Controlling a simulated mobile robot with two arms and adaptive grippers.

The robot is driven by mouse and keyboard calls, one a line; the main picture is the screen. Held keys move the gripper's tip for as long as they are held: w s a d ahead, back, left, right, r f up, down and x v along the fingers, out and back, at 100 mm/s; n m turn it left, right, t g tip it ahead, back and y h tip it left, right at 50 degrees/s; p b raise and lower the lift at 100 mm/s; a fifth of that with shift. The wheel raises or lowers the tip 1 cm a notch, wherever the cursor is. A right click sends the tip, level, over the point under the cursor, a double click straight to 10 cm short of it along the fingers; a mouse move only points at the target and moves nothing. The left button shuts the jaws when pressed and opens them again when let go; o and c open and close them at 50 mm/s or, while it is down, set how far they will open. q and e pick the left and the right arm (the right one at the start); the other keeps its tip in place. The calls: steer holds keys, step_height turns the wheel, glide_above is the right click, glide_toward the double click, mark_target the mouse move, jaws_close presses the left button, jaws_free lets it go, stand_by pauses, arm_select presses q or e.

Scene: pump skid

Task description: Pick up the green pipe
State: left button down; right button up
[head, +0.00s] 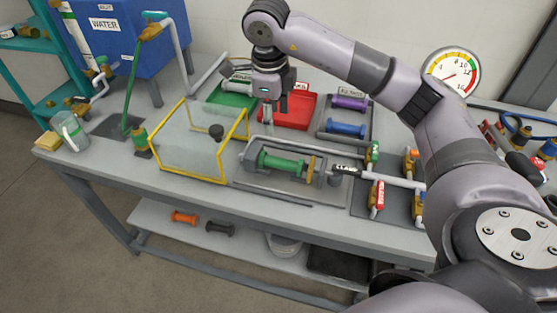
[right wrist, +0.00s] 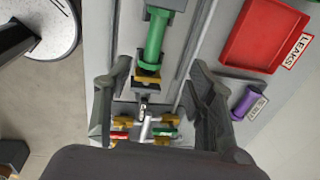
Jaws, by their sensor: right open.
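The green pipe (head: 282,164) lies in a grey clamp fixture (head: 246,160) on the bench, with a brass-coloured piece at its right end. It also shows in the right wrist view (right wrist: 155,38), above and between my fingertips. My right gripper (head: 276,104) hangs pointing down over the bench, behind the green pipe, near the trays. In the right wrist view (right wrist: 158,67) its two fingers are wide apart with nothing held. The pipe is clear of the fingers. My left gripper is not in view.
A yellow-framed clear guard (head: 183,178) stands left of the fixture. A green tray (head: 229,97), a red tray (head: 305,107) and a rack with a purple pipe (head: 350,103) and blue pipe (head: 346,129) lie behind.

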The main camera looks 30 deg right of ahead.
steer(key=p, duration=0.3)
glide_above(280, 160)
steer(key=f, duration=1.1)
steer(key=shift+w+a+f, duration=0.1)
steer(key=shift+a+f, duration=0.1)
steer(key=shift+a, duration=0.15)
steer(key=f, duration=0.1)
steer(key=f+p, duration=0.1)
steer(key=f, duration=0.1)
steer(key=f+p, duration=0.1)
steer(key=shift+s+d+f, duration=0.25)
steer(key=shift+d+f, duration=0.05)
steer(key=shift+f, duration=0.05)
steer(key=shift+w+f, duration=0.1)
steer(key=shift+f, duration=0.4)
jaws_close()
steer(key=shift+r, duration=0.1)
